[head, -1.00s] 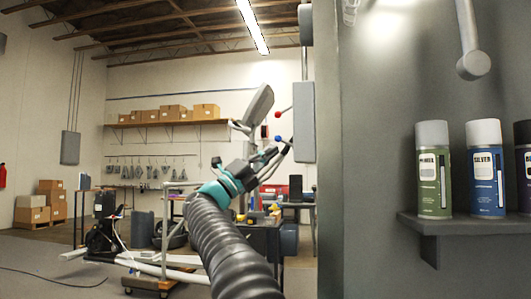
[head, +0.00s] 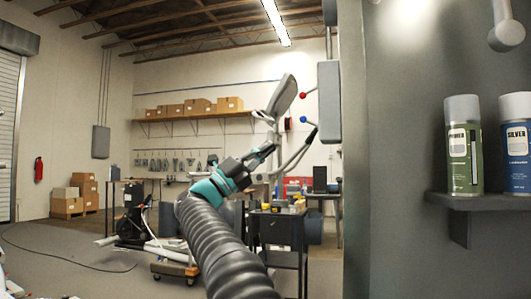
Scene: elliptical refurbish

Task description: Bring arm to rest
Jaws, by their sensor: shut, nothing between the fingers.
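My arm rises from the bottom middle of the head view as a dark ribbed sleeve with a teal band. My gripper (head: 268,150) is at its far end, black and small in the picture, pointing up and to the right. It is shut and holds nothing. It is in the air, in front of the elliptical machine's grey upper parts (head: 283,95) in the background. I cannot tell the exact distance between them.
A grey panel with a small shelf (head: 490,202) stands close on the right, holding a green spray can (head: 464,145) and a blue one (head: 516,140). A tool cart (head: 283,230) stands beyond my arm. The floor at left is open, with a cable (head: 70,262) lying on it.

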